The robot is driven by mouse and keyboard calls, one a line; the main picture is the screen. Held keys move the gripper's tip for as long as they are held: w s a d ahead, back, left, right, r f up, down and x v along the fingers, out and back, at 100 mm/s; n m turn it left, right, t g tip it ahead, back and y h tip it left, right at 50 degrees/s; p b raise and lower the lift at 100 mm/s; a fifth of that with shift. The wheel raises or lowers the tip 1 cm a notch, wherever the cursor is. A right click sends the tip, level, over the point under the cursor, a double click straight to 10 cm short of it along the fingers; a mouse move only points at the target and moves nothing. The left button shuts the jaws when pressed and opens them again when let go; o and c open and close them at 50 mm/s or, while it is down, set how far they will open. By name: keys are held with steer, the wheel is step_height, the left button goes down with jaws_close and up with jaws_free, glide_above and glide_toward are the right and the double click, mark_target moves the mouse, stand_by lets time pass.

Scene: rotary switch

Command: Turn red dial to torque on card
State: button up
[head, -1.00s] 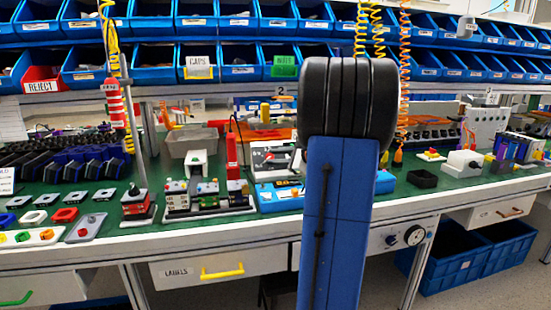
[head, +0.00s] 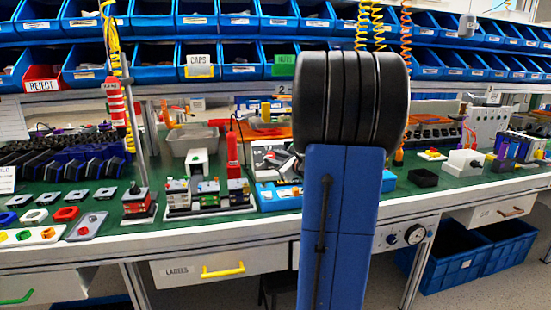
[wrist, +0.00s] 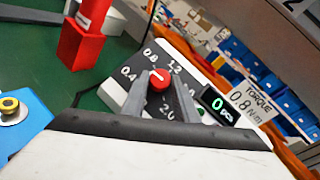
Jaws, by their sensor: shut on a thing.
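The red dial (wrist: 160,80) sits on a dark panel (wrist: 150,62) in the wrist view. Its white pointer line slants to the upper left, roughly toward the 0.8 mark. Printed marks include 0.4, 0.8, 1.2 and 2.0. My gripper (wrist: 160,84) has a grey finger on each side of the dial and is shut on it. A card (wrist: 250,102) right of the panel reads TORQUE 0.8 Nm. A small display (wrist: 217,105) shows a green 0; any further digits are unclear. In the head view my arm partly hides this area.
A red upright object (wrist: 82,45) stands beyond the panel at upper left. A blue unit with a yellow button (wrist: 10,107) is at left. Blue bins (head: 240,68) line the back of the green bench, and several small fixtures (head: 205,195) stand left of my arm.

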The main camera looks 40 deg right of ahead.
steer(key=shift+a+m+h, duration=0.15)
steer(key=shift+m+h, duration=0.85)
steer(key=shift+m, duration=0.3)
steer(key=o, duration=1)
steer(key=shift+o, duration=0.2)
steer(key=shift+r, duration=0.1)
step_height(320, 180, up, 10)
